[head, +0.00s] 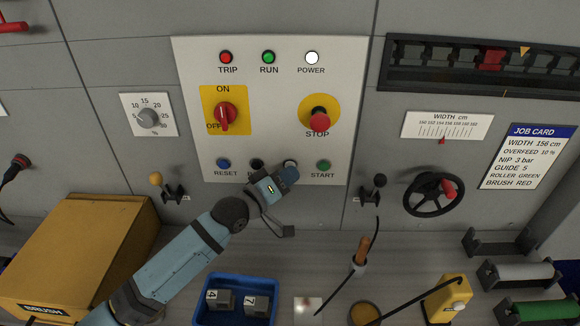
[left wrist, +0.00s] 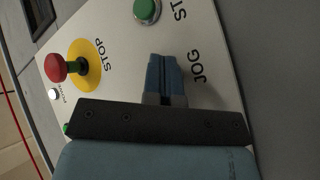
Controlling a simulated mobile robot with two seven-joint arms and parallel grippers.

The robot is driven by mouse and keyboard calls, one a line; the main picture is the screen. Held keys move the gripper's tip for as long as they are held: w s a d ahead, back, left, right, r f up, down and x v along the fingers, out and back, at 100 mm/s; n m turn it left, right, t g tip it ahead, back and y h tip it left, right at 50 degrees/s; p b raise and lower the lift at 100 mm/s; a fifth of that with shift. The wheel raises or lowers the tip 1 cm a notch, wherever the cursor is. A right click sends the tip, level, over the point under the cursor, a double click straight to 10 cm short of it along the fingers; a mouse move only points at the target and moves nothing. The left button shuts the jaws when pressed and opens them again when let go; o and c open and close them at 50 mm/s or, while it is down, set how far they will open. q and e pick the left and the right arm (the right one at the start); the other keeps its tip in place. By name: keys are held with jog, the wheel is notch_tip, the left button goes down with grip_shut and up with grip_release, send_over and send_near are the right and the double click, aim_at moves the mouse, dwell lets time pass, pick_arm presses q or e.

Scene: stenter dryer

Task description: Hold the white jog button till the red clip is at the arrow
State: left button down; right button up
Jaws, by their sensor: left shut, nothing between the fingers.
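The white jog button (head: 290,162) is on the lower row of the control panel, mostly covered by my left gripper (head: 289,174). My left gripper is shut and empty, its fingertips at the button. In the left wrist view the shut fingers (left wrist: 164,72) lie beside the JOG label and hide the button; I cannot tell whether it is pressed in. The red clip (head: 491,60) shows in the dark window at the upper right, among dark clips. My right gripper is not in view.
The green START button (head: 323,165) and a black button (head: 257,164) flank the jog button. The red STOP knob (head: 319,122) sticks out above. A black lever (head: 378,183) and a handwheel (head: 435,194) are to the right. A blue bin (head: 235,281) stands below.

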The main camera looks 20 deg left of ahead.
pick_arm(q)
jog(key=shift+s, duration=0.1)
dwell(0.7)
jog(key=shift+s+d+p, duration=0.25)
jog(key=shift+s+p, duration=0.35)
jog(key=shift+s, duration=0.1)
jog(key=shift+s, duration=0.1)
jog(key=s+p, duration=0.1)
jog(key=s, duration=0.1)
jog(key=s+d+p, duration=0.1)
jog(key=s, duration=0.1)
jog(key=shift+s+d+p, duration=0.2)
jog(key=shift+s+p, duration=0.1)
jog(key=shift+p, duration=0.05)
